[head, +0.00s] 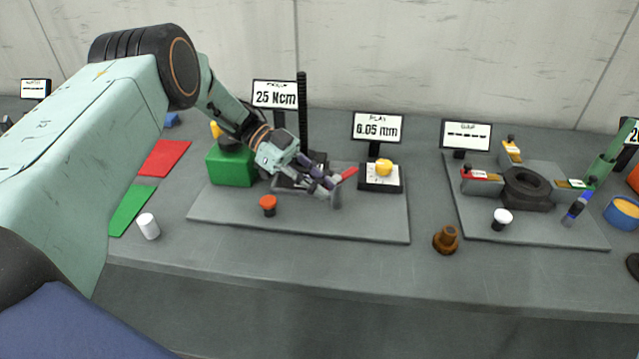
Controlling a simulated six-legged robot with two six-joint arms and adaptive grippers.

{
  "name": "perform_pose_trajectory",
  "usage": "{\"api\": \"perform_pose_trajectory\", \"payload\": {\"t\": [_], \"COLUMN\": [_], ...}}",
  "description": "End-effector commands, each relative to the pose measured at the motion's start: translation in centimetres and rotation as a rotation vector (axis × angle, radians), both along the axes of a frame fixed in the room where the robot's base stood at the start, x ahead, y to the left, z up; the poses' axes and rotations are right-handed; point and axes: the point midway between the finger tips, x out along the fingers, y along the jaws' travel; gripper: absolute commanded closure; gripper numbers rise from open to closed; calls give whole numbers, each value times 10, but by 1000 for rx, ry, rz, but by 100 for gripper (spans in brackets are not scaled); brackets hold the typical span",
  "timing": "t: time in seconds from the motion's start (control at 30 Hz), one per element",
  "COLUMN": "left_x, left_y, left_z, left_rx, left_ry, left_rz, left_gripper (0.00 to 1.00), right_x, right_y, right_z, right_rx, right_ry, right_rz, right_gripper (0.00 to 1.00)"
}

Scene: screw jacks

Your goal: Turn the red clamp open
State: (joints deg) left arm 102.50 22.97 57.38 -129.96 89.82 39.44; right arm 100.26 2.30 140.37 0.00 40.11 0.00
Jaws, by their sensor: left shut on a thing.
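My left gripper (324,184) reaches in from the left over the grey plate of the left station. A separate red-marked block (480,174) sits on the right fixture, clear of the gripper. My right gripper is not seen.
A black threaded post (302,112) and a green block (231,165) stand close to my left gripper. An orange-red button (268,203) is in front, and a yellow knob on a dial block (381,178) is to the right. A brown stepped part (446,239) stands between the stations.

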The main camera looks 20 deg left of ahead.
Motion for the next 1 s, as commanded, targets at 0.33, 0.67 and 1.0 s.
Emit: {"api": "perform_pose_trajectory", "payload": {"t": [0.33, 0.67, 1.0], "left_x": [1, 0, 1], "left_y": [-1, 0, 0], "left_z": [1, 1, 43], "left_rx": [-2, -1, -3], "left_ry": [-2, 0, -6], "left_rz": [0, 1, 2], "left_gripper": [62, 56, 56], "right_x": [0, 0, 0], "right_y": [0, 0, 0], "right_z": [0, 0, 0], "right_rx": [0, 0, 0], "right_ry": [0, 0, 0], "right_rz": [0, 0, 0], "right_gripper": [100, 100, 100]}}
